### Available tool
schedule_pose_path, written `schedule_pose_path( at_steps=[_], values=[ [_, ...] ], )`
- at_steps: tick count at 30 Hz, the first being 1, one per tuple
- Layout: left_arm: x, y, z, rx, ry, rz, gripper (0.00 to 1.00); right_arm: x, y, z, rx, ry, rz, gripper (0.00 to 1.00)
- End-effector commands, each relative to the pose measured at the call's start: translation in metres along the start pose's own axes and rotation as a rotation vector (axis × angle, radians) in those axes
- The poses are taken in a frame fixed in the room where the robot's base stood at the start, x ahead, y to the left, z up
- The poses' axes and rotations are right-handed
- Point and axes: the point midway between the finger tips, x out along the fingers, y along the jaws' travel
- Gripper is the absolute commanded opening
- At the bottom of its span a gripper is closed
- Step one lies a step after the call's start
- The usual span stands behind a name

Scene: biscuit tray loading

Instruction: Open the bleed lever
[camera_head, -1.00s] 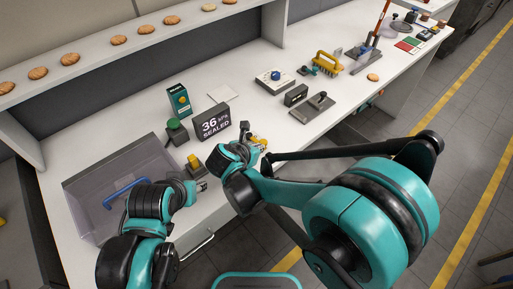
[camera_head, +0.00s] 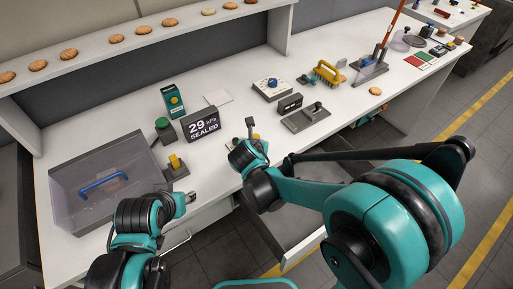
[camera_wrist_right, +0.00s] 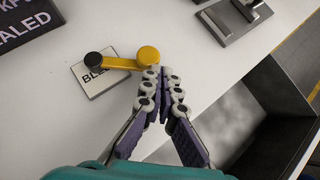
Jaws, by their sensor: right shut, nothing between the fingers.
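The bleed lever (camera_wrist_right: 120,62) is a yellow bar in the right wrist view, lying sideways with a dark round end at left and a wide yellow round end at right. It crosses a white plate (camera_wrist_right: 98,82) reading "BLE…", the rest covered. My right gripper (camera_wrist_right: 161,74) is shut and empty, its tips just beside the yellow round end; I cannot tell if they touch it. In the head view my right arm hides the lever. The display (camera_head: 201,125) reads 29 kPa SEALED. My left gripper (camera_head: 192,197) is near the table's front edge, its jaws too small to judge.
A clear lidded box (camera_head: 75,205) with a blue handle stands at left. A yellow-knobbed block (camera_head: 176,169) is close to my left gripper. A green button (camera_head: 163,128) stands behind it. An open drawer (camera_wrist_right: 275,130) lies below the table edge, right of my right gripper.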

Motion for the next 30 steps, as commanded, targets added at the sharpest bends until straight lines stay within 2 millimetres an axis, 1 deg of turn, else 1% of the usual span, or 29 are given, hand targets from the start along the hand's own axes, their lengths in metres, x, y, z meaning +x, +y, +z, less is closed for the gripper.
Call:
schedule_pose_path(
  at_steps=[6, 15, 21, 30],
  values=[
    [0.002, 0.0, 0.001, 0.0, 0.0, 0.0, 0.4, 0.014, -0.005, 0.012, 0.003, 0.001, -0.003, 0.0],
    [0.003, 0.0, 0.002, 0.0, 0.0, 0.0, 0.4, 0.028, -0.005, 0.025, 0.002, 0.0, -0.001, 0.0],
    [0.004, 0.0, 0.003, 0.0, 0.0, 0.0, 0.4, 0.034, -0.004, 0.03, 0.002, 0.001, -0.001, 0.0],
    [0.004, 0.0, 0.003, 0.0, 0.0, 0.0, 0.4, 0.036, -0.004, 0.032, 0.002, 0.001, -0.001, 0.0]
  ],
)
